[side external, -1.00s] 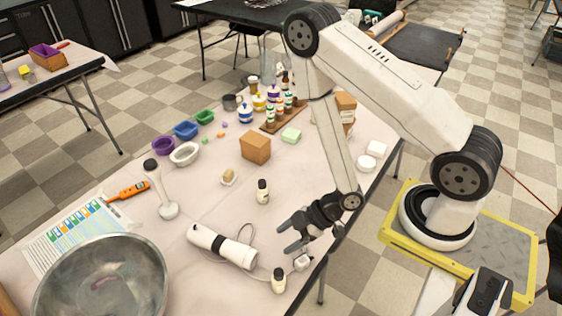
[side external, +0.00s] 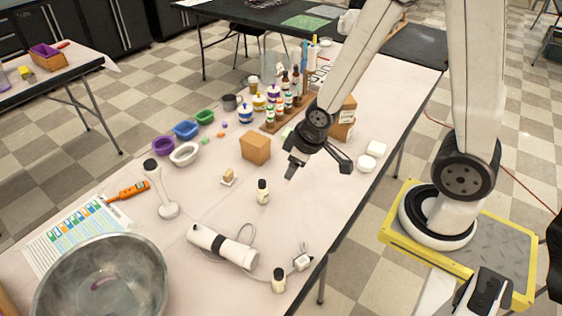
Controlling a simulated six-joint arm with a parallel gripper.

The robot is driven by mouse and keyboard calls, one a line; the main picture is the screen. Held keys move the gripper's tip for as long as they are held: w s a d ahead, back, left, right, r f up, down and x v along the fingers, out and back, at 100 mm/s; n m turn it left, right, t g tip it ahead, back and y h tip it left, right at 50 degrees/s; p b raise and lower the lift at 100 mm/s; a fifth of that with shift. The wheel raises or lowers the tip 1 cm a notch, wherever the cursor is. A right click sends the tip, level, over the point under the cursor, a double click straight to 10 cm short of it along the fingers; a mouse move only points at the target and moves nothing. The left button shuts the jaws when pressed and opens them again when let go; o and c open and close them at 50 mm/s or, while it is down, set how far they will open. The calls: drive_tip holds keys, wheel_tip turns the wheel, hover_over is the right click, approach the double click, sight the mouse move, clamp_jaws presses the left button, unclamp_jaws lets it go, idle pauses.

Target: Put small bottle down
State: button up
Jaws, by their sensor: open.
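Two small dark bottles with pale labels stand upright on the table. One small bottle (side external: 263,191) is near the table's middle, and another small bottle (side external: 279,280) is near the front edge, beside the white hand blender. I cannot tell which one the task means. My gripper (side external: 317,169) is open and empty, above the table to the right of and behind the middle bottle. It is apart from both bottles.
The white hand blender (side external: 222,246) and its cord lie left of the front bottle. A metal bowl (side external: 101,281) fills the front left. A cardboard box (side external: 255,147) and a wooden rack of bottles (side external: 282,113) stand farther back. The table right of the middle bottle is clear.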

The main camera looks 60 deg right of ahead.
drive_tip(key=shift+s+a+r+m+g, duration=0.1)
drive_tip(key=shift+s+r+m+g, duration=0.1)
drive_tip(key=shift+s+r+m, duration=0.45)
drive_tip(key=shift+s+a+r+m+g, duration=0.1)
drive_tip(key=shift+s+r+m+g, duration=0.15)
drive_tip(key=shift+r, duration=0.75)
drive_tip(key=shift+s+a+r+m+g, duration=0.15)
drive_tip(key=shift+s+r+m, duration=0.3)
drive_tip(key=shift+r, duration=0.4)
drive_tip(key=shift+d, duration=0.1)
drive_tip(key=o, duration=0.3)
drive_tip(key=shift+w, duration=0.1)
drive_tip(key=shift+w, duration=0.1)
